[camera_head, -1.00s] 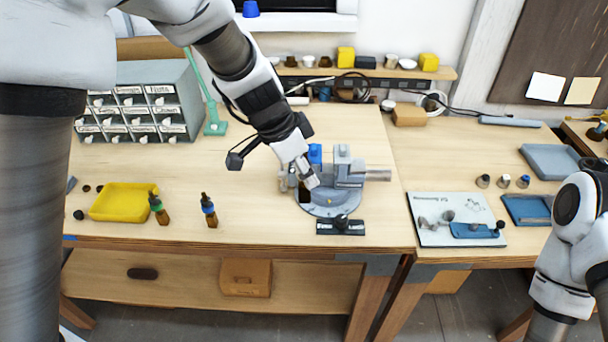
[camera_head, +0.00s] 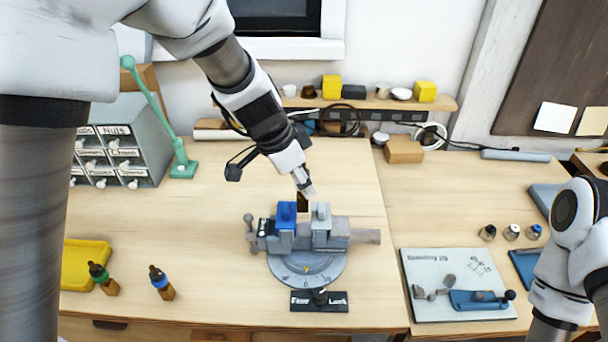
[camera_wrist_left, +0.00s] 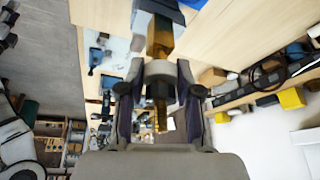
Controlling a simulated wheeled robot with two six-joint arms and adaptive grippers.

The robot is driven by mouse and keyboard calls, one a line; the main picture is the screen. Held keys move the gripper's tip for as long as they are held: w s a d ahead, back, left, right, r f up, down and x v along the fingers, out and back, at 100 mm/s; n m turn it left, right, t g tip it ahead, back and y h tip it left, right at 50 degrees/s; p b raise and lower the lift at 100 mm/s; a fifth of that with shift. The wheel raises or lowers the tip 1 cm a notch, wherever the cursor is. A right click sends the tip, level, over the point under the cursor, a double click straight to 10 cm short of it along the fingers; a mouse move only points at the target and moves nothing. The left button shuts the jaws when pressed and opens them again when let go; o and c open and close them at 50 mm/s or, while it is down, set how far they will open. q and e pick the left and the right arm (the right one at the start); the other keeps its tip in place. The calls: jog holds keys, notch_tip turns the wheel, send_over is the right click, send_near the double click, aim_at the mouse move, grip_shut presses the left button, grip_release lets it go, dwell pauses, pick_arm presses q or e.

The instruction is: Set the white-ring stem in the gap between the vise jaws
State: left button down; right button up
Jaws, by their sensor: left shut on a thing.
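The vise (camera_head: 306,268) stands on the bench, with a blue jaw (camera_head: 286,215) at left and a grey jaw (camera_head: 321,218) at right. A gap lies between them. My left gripper (camera_head: 306,190) is shut on the white-ring stem (camera_head: 303,204), just above or behind the gap. In the head view only a short brown part of the stem shows, in line with the gap; its depth is unclear. In the left wrist view, the fingers (camera_wrist_left: 160,95) flank the brass stem and its pale ring (camera_wrist_left: 160,72). My right gripper is out of view.
A black label plate (camera_head: 319,301) lies before the vise. A white board (camera_head: 459,284) with parts lies at right. Bare bench surrounds the vise's left side.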

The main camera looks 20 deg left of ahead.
aim_at(304, 206)
pick_arm(q)
jog(key=f+b, duration=0.1)
jog(key=f, duration=0.1)
jog(key=w+f+b, duration=0.1)
jog(key=f, duration=0.1)
jog(key=shift+w+f, duration=0.2)
jog(key=shift+f, duration=0.05)
jog(key=shift+f+b, duration=0.3)
jog(key=shift+b, duration=0.15)
jog(key=shift+w+f+b, duration=0.25)
jog(key=shift+f+b, duration=0.2)
jog(key=shift+w+f+b, duration=0.2)
jog(key=shift+f+b, duration=0.2)
jog(key=shift+f, duration=0.05)
jog(key=shift+s+f+b, duration=0.25)
jog(key=shift+f+b, duration=0.4)
jog(key=shift+b, duration=0.45)
jog(key=shift+s+f, duration=0.15)
jog(key=shift+s, duration=0.05)
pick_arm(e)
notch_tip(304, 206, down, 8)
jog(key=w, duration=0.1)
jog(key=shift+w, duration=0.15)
pick_arm(q)
jog(key=shift+a+f, duration=0.1)
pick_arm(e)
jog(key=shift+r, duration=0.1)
